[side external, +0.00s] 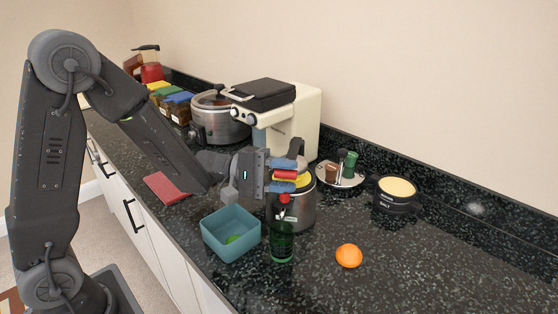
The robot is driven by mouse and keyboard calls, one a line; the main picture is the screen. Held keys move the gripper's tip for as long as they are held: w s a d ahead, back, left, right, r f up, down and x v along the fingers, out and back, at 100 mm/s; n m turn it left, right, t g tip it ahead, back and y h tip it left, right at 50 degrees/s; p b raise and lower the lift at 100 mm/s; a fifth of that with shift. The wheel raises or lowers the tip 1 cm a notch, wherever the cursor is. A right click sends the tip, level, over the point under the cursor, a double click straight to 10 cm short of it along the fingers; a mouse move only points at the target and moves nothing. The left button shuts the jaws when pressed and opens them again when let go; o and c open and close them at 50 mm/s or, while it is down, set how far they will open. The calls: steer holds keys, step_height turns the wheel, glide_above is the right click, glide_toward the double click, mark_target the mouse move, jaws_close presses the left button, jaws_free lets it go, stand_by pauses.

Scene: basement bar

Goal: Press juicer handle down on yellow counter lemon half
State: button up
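My gripper (285,175) points right over the counter, its blue fingers apart. A red piece (285,174) shows in the gap between them; I cannot tell whether they grip it or it lies behind. Just behind and below the fingers is a metal pot or kettle (306,212) with a dark upright handle (298,149) and a yellow top, partly hidden by my gripper. I cannot make out a juicer with certainty, nor a yellow lemon half.
A green bottle (282,244) with a red top stands below my gripper. The front right counter is clear.

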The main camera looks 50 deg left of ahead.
steer(key=shift+n, duration=0.9)
steer(key=r, duration=0.4)
steer(key=shift+w+a+r, duration=0.2)
steer(key=shift+w, duration=0.05)
steer(key=w+r+n, duration=0.1)
steer(key=r, duration=0.1)
steer(key=a+r+n, duration=0.1)
steer(key=n, duration=0.1)
steer(key=w+r+n, duration=0.1)
steer(key=r, duration=0.1)
steer(key=shift+w+a+r+n, duration=0.3)
steer(key=shift+a+r+n, duration=0.05)
steer(key=shift+a+n, duration=0.05)
steer(key=w+a+r+n, duration=0.5)
steer(key=w+a+n, duration=0.1)
steer(key=w+n, duration=0.25)
steer(key=v, duration=1.3)
steer(key=shift+s+r, duration=0.15)
steer(key=shift+s, duration=0.1)
steer(key=shift+a+n, duration=0.15)
steer(key=shift+n, duration=0.1)
